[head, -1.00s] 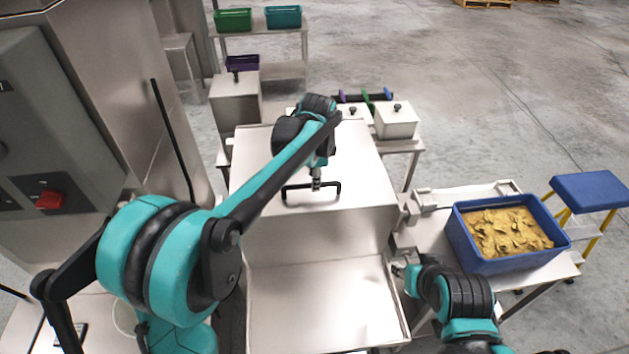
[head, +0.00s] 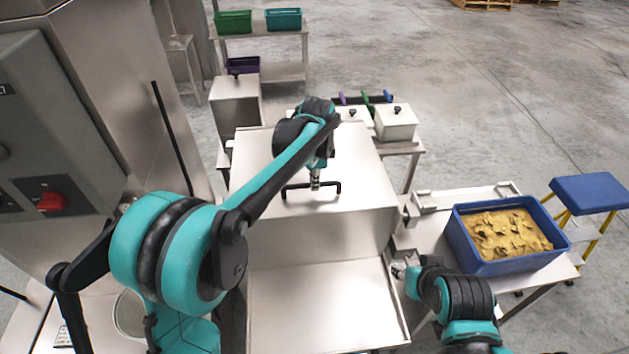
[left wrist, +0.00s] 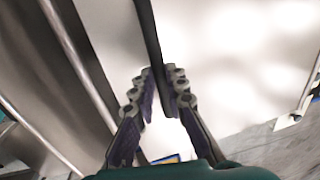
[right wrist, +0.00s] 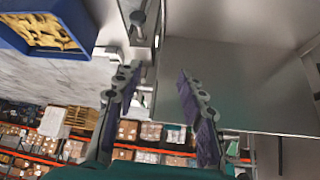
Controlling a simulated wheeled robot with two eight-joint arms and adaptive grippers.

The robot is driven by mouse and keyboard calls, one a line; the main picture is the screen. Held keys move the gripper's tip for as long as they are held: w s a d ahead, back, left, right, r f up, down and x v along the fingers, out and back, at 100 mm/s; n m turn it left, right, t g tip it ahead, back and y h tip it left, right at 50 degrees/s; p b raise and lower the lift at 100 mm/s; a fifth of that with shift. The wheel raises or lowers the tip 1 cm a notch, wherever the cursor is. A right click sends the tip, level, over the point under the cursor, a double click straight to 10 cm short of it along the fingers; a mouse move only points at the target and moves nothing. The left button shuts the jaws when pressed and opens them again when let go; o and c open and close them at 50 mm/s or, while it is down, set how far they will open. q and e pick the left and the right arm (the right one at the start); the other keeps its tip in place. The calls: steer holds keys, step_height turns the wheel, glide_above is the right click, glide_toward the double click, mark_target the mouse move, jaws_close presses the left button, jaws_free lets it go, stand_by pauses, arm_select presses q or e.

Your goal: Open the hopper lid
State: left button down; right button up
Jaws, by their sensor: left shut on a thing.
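The hopper lid (head: 360,172) is a pale metal panel at the centre of the head view, lying closed as far as I can tell. A black bar handle (head: 290,188) stands near its front edge. My left gripper (head: 316,184) is over the handle, shut on its middle; the left wrist view shows the dark bar (left wrist: 150,35) between the fingers (left wrist: 162,90). My right gripper (head: 402,268) is low at the right of the hopper's front tray (head: 320,300). In the right wrist view its fingers (right wrist: 158,88) are apart and empty.
A blue crate (head: 480,265) of yellow-brown pieces stands on the right table, with a blue-topped step stool (head: 590,193) beyond. Lidded metal bins (head: 396,124) stand behind the hopper. A control panel (head: 60,150) and steel column are at left.

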arm_select(q)
steer(key=w+a+r+p, duration=0.1)
steer(key=w+r+p, duration=0.4)
steer(key=r+p, duration=0.2)
steer(key=w+a+r+g+p, duration=0.1)
steer(key=w+r+p, duration=0.3)
steer(key=r+p, duration=0.3)
step_height(320, 180, up, 5)
steer(key=shift+w+r, duration=0.1)
steer(key=shift+w, duration=0.3)
steer(key=shift+a, duration=0.1)
